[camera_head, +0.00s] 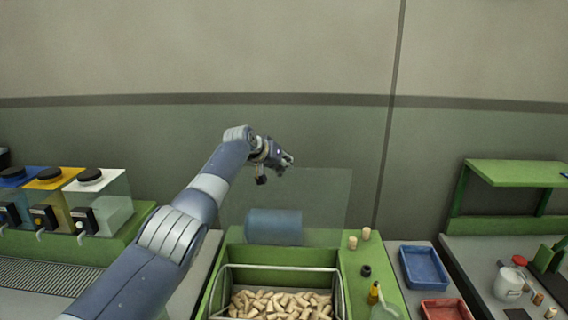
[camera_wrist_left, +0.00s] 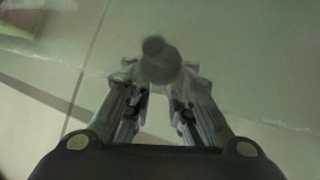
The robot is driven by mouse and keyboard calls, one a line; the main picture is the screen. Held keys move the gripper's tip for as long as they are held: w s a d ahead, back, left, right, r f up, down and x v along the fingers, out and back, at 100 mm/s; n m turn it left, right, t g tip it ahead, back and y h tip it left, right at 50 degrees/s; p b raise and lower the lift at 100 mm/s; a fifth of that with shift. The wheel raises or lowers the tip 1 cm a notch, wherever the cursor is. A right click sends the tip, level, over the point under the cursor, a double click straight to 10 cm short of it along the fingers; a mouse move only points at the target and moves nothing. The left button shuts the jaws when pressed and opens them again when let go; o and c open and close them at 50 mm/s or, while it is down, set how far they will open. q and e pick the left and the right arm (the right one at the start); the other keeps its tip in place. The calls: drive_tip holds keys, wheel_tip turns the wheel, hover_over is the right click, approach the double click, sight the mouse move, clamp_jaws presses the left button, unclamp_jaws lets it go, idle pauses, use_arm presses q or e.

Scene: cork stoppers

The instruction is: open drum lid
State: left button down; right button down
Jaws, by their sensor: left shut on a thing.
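The drum lid (camera_head: 325,200) is a clear, faintly tinted panel standing raised behind the green cork machine. The blue drum (camera_head: 272,227) shows at the panel's lower part. My left gripper (camera_head: 288,160) is at the top edge of the panel. In the left wrist view my left gripper (camera_wrist_left: 155,82) is shut on a dark round knob (camera_wrist_left: 158,58), with a finger on each side of it. The knob is hidden in the head view. My right gripper is not in view.
Cork stoppers (camera_head: 280,304) fill the green bin (camera_head: 340,292) below the drum. Two loose corks and a small bottle (camera_head: 374,293) stand on the green ledge at right. Blue (camera_head: 424,267) and red (camera_head: 445,309) trays lie beside it. Coloured dispensers (camera_head: 98,205) stand at left.

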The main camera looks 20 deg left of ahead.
use_arm(q)
drive_tip(key=shift+s+a+f, duration=0.15)
drive_tip(key=shift+a+f, duration=0.2)
drive_tip(key=shift+f, duration=0.45)
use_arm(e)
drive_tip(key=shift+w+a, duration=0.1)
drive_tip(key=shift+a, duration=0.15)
use_arm(q)
drive_tip(key=c, duration=1.8)
unclamp_jaws()
drive_tip(key=o, duration=0.5)
drive_tip(key=shift+c, duration=0.2)
drive_tip(key=shift+a, duration=0.15)
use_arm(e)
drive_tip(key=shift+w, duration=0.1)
use_arm(q)
drive_tip(key=s+a+r, duration=0.1)
drive_tip(key=a+r, duration=0.1)
drive_tip(key=r, duration=0.4)
drive_tip(key=s+a+r, duration=0.1)
drive_tip(key=a+r, duration=0.1)
drive_tip(key=r, duration=0.3)
drive_tip(key=shift+s+r, duration=0.35)
drive_tip(key=shift+s, duration=0.05)
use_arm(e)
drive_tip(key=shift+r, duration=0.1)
